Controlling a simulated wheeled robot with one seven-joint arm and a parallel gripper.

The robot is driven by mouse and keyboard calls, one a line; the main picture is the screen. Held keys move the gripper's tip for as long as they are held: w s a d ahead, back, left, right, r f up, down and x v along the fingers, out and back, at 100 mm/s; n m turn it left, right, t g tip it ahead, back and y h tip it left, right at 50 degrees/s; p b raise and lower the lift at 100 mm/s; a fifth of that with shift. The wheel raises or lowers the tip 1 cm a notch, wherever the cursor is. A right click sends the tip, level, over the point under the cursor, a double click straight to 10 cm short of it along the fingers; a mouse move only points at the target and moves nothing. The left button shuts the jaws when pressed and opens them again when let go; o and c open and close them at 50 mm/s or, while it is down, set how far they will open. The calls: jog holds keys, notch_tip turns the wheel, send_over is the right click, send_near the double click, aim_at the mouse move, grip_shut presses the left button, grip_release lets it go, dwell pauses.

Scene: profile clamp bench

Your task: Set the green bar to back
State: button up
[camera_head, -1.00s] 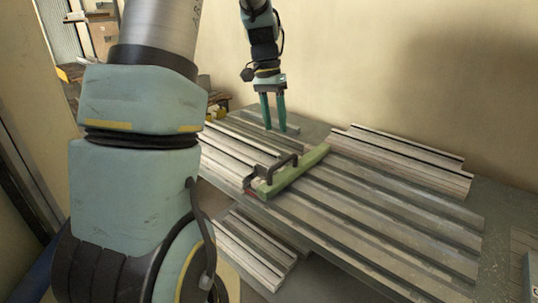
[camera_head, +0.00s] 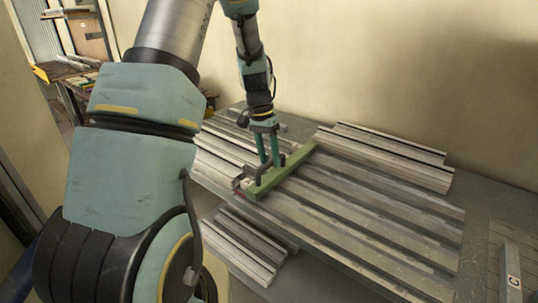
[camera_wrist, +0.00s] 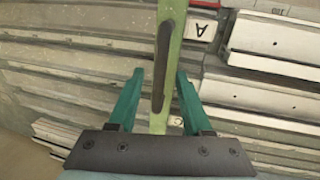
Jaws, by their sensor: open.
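The green bar (camera_head: 285,172) lies across the grooved metal profiles of the bench, slanting from lower left to upper right in the head view. A dark handle (camera_wrist: 166,62) stands on its top and shows in the wrist view along the bar. My gripper (camera_head: 269,163) points down over the bar at the handle. In the wrist view its two teal fingers (camera_wrist: 157,98) are open, one on each side of the green bar, with gaps visible. Whether the fingers touch the handle cannot be told.
The grooved bench (camera_head: 370,222) carries long parallel profiles. Stacked profiles (camera_head: 390,155) lie along the back wall, and more (camera_head: 238,245) lie at the front. A block marked A (camera_wrist: 201,27) shows beside the bar. A grey block with a round mark (camera_head: 512,275) stands at the right.

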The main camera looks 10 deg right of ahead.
grip_shut()
dwell(0.3)
dwell(1.1)
